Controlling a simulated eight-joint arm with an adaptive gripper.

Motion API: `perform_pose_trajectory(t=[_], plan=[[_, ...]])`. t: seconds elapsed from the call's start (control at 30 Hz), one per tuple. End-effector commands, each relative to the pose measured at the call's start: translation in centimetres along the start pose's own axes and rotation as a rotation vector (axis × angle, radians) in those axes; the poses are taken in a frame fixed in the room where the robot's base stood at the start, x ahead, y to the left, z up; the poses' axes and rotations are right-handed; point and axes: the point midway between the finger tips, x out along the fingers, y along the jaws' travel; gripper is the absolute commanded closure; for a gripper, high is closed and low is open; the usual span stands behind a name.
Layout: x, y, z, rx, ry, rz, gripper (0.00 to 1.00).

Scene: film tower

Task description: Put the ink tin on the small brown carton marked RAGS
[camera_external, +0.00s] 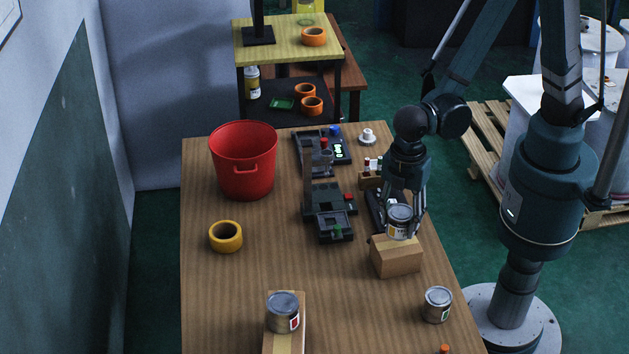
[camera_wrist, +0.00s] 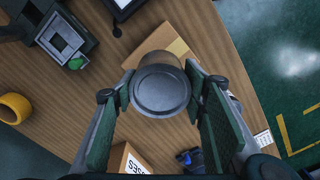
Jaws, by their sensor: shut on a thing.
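My gripper (camera_external: 402,226) is shut on a silver tin (camera_external: 400,216) with a pale label that shows some yellow. The wrist view shows the tin's round grey lid (camera_wrist: 160,90) between my two fingers. The tin is upright over a small brown carton (camera_external: 397,258); I cannot tell whether it touches the top. The carton also shows behind the tin in the wrist view (camera_wrist: 144,51). No RAGS marking is readable on it. Two similar tins stand elsewhere: one with a red mark (camera_external: 282,311) on a long carton (camera_external: 286,343), one with a green mark (camera_external: 437,304) on the table.
The wooden table (camera_external: 225,300) holds a red bucket (camera_external: 245,165), a yellow tape roll (camera_external: 226,236) and dark devices (camera_external: 328,205) left of my gripper. A small rack (camera_external: 370,181) stands behind the carton. The table's right edge is close. Open tabletop lies left of the carton.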

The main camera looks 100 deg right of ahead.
Motion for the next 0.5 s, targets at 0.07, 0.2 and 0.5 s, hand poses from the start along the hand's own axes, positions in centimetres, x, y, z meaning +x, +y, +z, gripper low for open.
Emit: perform_pose_trajectory(t=[0.07,0.2,0.5], plan=[[0.7,0.0,0.0,0.000,0.000,0.000,0.75],[2.0,0.0,0.0,0.000,0.000,0.000,0.75],[3.8,0.0,0.0,0.000,0.000,0.000,0.75]])
